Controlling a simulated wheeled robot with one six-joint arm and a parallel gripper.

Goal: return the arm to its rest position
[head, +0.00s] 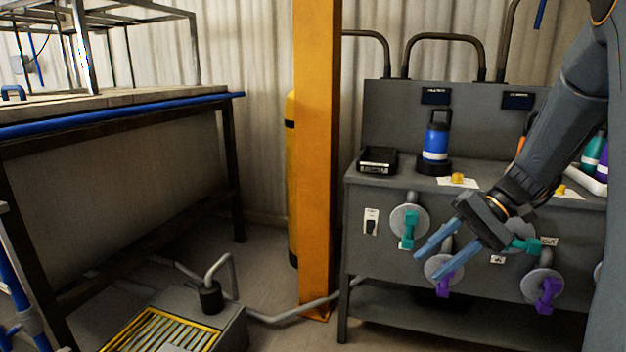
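My arm comes in from the upper right of the head view and slopes down to the left. My gripper (427,256) is at its end, in front of the grey dip tank bench (385,268). Its two blue fingers point left and down, with a gap between them and nothing held. The fingers show in front of a round flange with a purple valve handle (446,285); I cannot tell how near they are to it. A teal handle (409,230) is left of the gripper. Another teal handle (526,245) is partly behind the gripper's right side.
A blue bottle (436,143) and a black tray (377,160) stand on the bench. A second purple handle (548,296) is at lower right. An orange post (317,150) stands left of the bench. A yellow grate (165,332) and a pipe lie on the floor.

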